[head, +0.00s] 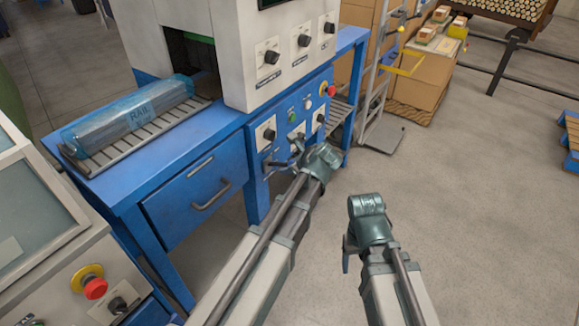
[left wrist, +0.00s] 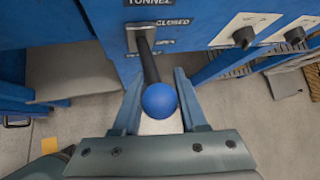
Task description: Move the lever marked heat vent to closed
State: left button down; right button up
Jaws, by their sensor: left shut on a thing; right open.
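A lever with a black shaft and a blue ball knob (left wrist: 159,100) shows in the left wrist view. It comes out of a slotted plate on the blue panel, with a CLOSED label above and what looks like OPEN below. A label over it reads TUNNEL; no heat vent wording is legible. The shaft slants downward from the slot; its exact setting is hard to tell. My left gripper (head: 287,160) is shut on the knob, a finger on each side. In the head view the lever is mostly hidden by this gripper. My right gripper (head: 350,244) is open and empty, away from the machine.
The blue panel carries dials, buttons and a red stop knob (head: 331,90). A blue drawer (head: 195,185) is left of the lever. The floor (head: 480,200) at right is clear.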

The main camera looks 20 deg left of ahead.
pick_arm(q)
jog(key=shift+w+d+r, duration=0.1)
jog(key=shift+r, duration=0.05)
pick_arm(e)
jog(key=shift+r, duration=0.1)
pick_arm(q)
jog(key=shift+c, duration=2.3)
grip_release()
jog(key=shift+r, duration=0.15)
pick_arm(e)
jog(key=shift+r, duration=0.15)
